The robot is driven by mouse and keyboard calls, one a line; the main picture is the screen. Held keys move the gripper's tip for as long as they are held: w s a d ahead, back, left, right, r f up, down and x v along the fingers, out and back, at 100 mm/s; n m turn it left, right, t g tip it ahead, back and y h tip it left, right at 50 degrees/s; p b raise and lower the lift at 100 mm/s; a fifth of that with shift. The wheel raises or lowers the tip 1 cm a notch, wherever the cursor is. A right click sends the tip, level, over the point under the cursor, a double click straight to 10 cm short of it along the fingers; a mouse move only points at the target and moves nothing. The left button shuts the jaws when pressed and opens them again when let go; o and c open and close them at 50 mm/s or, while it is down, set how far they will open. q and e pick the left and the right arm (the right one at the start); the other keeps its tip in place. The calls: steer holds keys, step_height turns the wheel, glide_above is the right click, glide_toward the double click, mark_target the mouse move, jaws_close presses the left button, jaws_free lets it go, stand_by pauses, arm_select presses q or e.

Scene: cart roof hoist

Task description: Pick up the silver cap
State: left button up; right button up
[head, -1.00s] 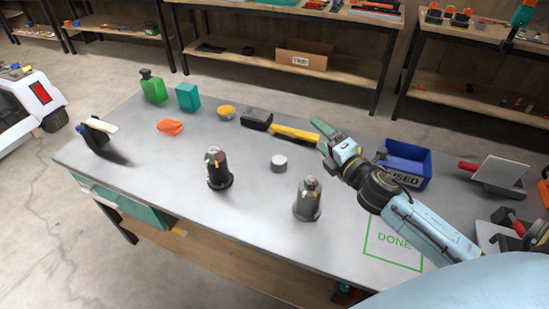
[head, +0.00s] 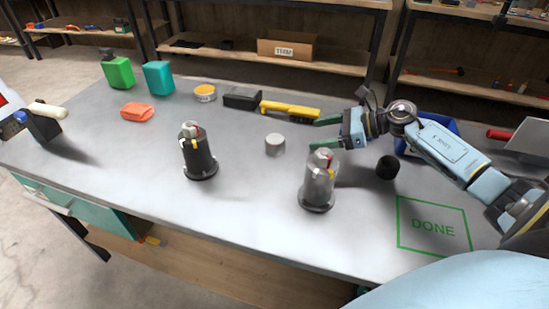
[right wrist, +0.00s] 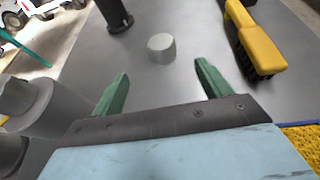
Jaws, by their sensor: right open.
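The silver cap (head: 275,144) is a short grey cylinder standing on the grey workbench, between the dark hoist-like unit (head: 198,152) and the grey one (head: 319,182). My right gripper (head: 318,134) is open and empty, to the right of the cap, with its green fingers pointing toward it. In the right wrist view the cap (right wrist: 161,47) lies ahead of and between the two open green fingers (right wrist: 160,88), apart from both. My left gripper is not in view.
A yellow-handled brush (head: 290,109) lies behind the cap; its bristles show in the right wrist view (right wrist: 254,42). A black round piece (head: 387,167) and a blue bin (head: 440,125) are at right. The green DONE square (head: 433,226) is empty.

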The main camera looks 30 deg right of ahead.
mark_target(277, 139)
steer(key=shift+f, duration=0.45)
steer(key=shift+w+a+f, duration=0.1)
steer(key=shift+w+a, duration=0.1)
steer(key=shift+a, duration=0.05)
steer(key=b+x, duration=0.1)
steer(key=x, duration=0.6)
steer(key=shift+w, duration=0.1)
steer(key=x, duration=0.3)
steer(key=r+b+x, duration=0.1)
steer(key=shift+w+a+f, duration=0.2)
steer(key=shift+w+a, duration=0.1)
steer(key=shift+w, duration=0.15)
steer(key=shift+w+a+f, duration=0.15)
steer(key=shift+w+a, duration=0.15)
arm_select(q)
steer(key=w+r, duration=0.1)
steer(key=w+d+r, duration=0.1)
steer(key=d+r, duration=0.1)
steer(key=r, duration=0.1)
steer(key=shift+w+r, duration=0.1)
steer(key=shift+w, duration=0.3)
arm_select(e)
steer(key=c, duration=1)
steer(key=shift+c, duration=0.2)
